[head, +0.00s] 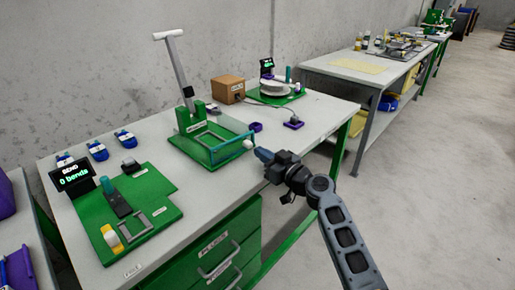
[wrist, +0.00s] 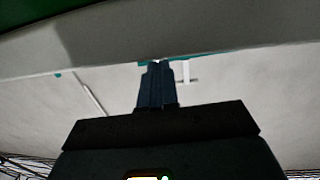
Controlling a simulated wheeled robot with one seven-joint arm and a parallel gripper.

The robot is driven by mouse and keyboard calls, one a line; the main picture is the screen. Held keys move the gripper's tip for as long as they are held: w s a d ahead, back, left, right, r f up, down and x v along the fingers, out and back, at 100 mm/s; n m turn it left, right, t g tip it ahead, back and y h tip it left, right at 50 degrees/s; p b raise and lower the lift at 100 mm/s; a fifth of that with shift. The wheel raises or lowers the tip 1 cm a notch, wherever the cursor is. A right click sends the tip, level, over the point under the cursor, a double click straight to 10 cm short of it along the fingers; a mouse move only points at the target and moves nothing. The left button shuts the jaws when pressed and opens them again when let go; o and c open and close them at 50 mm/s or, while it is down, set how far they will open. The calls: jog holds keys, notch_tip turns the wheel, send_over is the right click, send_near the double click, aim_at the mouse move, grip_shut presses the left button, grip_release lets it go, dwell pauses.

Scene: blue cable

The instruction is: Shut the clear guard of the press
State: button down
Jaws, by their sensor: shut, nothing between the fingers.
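The press (head: 191,122) stands on the bench with a green base and a tall grey lever topped by a white T-handle. Its clear guard (head: 229,146), a see-through panel with green edges, is on the right front side of the base and has a white knob (head: 248,144) at its right end. I cannot tell exactly how far open the guard stands. My gripper (head: 262,155) is shut and empty, just right of and slightly below the knob; contact cannot be made out. In the wrist view, the shut fingers (wrist: 156,84) point at a pale edge.
A green bending station (head: 95,215) with a small display sits at the front left of the bench. Green drawers (head: 218,254) are below; open floor is at right.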

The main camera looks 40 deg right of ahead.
aim_at(252, 145)
jog(key=shift+w, duration=1.25)
jog(key=shift+d, duration=0.1)
jog(key=shift+w+d+f+b, duration=0.2)
jog(key=shift+w+b, duration=0.3)
jog(key=shift+b, duration=0.35)
jog(key=shift+w+d, duration=0.1)
jog(key=shift+w, duration=0.1)
jog(key=shift+w+d+r+b, duration=0.1)
jog(key=shift+r+b, duration=0.15)
jog(key=shift+b, duration=0.05)
